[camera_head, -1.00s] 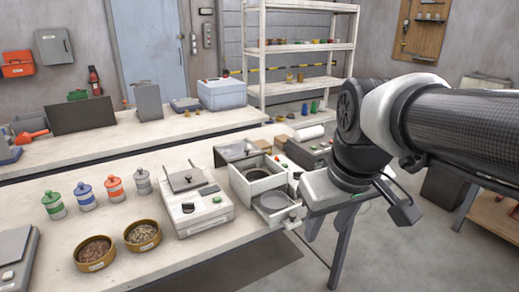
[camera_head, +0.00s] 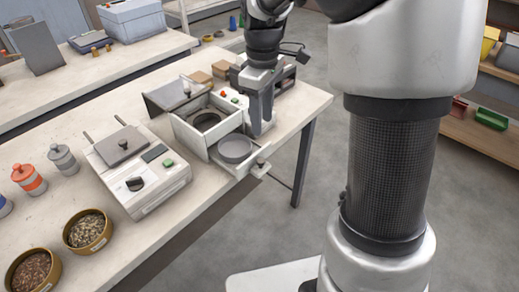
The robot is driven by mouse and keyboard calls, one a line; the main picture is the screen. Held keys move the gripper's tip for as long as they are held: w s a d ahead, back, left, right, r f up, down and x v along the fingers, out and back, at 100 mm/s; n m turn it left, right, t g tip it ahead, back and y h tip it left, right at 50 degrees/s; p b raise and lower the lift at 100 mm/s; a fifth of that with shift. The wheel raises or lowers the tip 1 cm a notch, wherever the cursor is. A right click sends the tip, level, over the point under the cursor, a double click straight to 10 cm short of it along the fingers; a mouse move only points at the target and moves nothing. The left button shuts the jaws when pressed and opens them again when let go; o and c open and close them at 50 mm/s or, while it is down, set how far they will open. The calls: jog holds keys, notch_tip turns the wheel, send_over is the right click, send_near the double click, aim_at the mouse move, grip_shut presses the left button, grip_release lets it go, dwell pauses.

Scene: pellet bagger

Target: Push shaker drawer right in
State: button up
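The shaker (camera_head: 190,133) is a pale box on the bench with a round dark sieve ring inside and its grey lid (camera_head: 170,93) tilted up at the back. Its drawer (camera_head: 246,170) stands out of the front right side, holding a grey round pan (camera_head: 236,149). The drawer's handle (camera_head: 261,169) is at its outer end, near the bench's front edge. My gripper (camera_head: 261,128) points down just beyond the drawer, on its far right side. Its fingers look close together, but their gap is not clear. Contact with the drawer cannot be told.
A white sealer-like machine (camera_head: 140,170) stands left of the shaker. Bowls of pellets (camera_head: 88,231) and lidded jars (camera_head: 62,158) are at the left. A dark-fronted device (camera_head: 286,76) and brown blocks (camera_head: 201,78) stand behind my gripper. Open floor lies in front of the bench.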

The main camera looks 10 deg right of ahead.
aim_at(261, 160)
notch_tip(261, 160, down, 14)
jog(key=shift+r+b, duration=0.15)
jog(key=shift+b, duration=0.7)
jog(key=shift+c, duration=0.2)
jog(key=shift+w, duration=0.1)
grip_shut()
